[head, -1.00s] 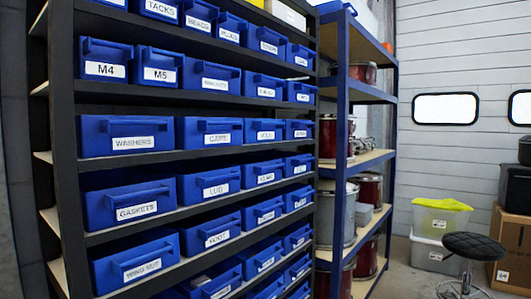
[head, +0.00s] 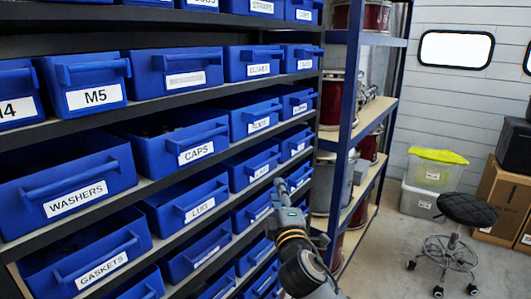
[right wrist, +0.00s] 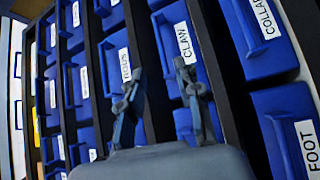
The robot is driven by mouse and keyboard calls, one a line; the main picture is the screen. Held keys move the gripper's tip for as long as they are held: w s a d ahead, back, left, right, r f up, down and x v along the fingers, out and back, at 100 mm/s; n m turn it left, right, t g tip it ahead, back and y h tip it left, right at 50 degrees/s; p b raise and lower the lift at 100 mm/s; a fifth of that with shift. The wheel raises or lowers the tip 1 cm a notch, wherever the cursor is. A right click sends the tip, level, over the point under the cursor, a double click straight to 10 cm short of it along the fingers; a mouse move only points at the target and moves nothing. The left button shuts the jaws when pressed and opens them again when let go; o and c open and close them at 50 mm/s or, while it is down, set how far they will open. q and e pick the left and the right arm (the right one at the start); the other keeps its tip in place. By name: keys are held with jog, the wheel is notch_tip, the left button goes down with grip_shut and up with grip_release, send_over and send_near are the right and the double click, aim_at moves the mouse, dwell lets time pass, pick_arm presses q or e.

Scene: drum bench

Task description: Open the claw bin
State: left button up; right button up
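The claw bin (right wrist: 205,70) is a blue bin with a white label reading CLAW, in the upper middle of the right wrist view. In the head view it appears to be the bin (head: 249,158) just right of the LUGS bin (head: 180,203), but its label is too small to read there. It sits in its shelf row and looks closed. My right gripper (head: 287,188) is in front of the shelf, just below and right of that bin. In the right wrist view the right gripper (right wrist: 160,70) has its fingers apart with nothing between them. My left gripper is out of view.
Blue bins fill the dark rack, including the FOOT bin (right wrist: 285,130) near my right gripper. A blue-framed shelf (head: 352,130) with red drums stands to the right. A black stool (head: 468,209), clear boxes (head: 425,190) and cardboard boxes (head: 505,200) stand on the floor beyond.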

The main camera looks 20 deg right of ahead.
jog(key=w+d+r+p, duration=0.1)
jog(key=w, duration=1.2)
jog(key=shift+d+r+p, duration=0.3)
jog(key=shift+d+r, duration=0.05)
jog(key=shift+r, duration=0.05)
grip_shut()
